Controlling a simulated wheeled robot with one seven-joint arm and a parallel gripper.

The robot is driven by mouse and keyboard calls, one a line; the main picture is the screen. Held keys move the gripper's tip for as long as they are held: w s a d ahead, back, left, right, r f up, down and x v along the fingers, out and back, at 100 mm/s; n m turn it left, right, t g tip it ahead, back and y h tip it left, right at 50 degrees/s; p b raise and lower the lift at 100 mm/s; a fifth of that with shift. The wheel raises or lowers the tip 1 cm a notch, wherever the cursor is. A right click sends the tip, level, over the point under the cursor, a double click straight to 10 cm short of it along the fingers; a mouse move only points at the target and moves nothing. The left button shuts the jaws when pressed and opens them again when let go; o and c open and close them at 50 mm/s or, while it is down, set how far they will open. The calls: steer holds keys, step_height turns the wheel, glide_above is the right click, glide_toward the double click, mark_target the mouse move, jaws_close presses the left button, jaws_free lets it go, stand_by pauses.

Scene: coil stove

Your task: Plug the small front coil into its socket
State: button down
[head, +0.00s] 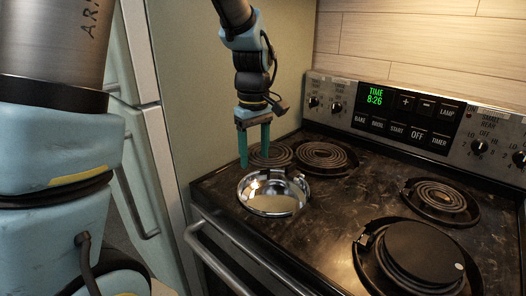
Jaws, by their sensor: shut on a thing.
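The small front coil (282,155) is a dark spiral held in my gripper (254,152). My gripper has green fingers pointing down, shut on the coil near its left side. The coil appears roughly level and raised above the stove. Below it and slightly nearer the camera is an open chrome drip pan (274,207) in the front left burner well. The coil's prongs cannot be made out, and the fingers cover part of the coil.
Another coil (322,157) sits at the back left, close to the held coil. A smaller coil (440,197) is at the back right. A black round pan or lid (423,251) covers the front right coil. The control panel (405,110) rises behind. An oven handle (235,262) runs along the front.

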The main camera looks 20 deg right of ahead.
stand_by(0.4)
steer(key=shift+f+b, duration=1)
steer(key=shift+f, duration=1.05)
steer(key=shift+f+p, duration=0.1)
steer(key=shift+p, duration=0.3)
steer(key=shift+f, duration=0.1)
steer(key=shift+f+b, duration=1.6)
steer(key=shift+f, duration=0.95)
steer(key=shift+s+d+f+p, duration=0.1)
steer(key=shift+s+d+p, duration=0.35)
steer(key=shift+s, duration=0.35)
steer(key=shift+p, duration=0.35)
stand_by(0.4)
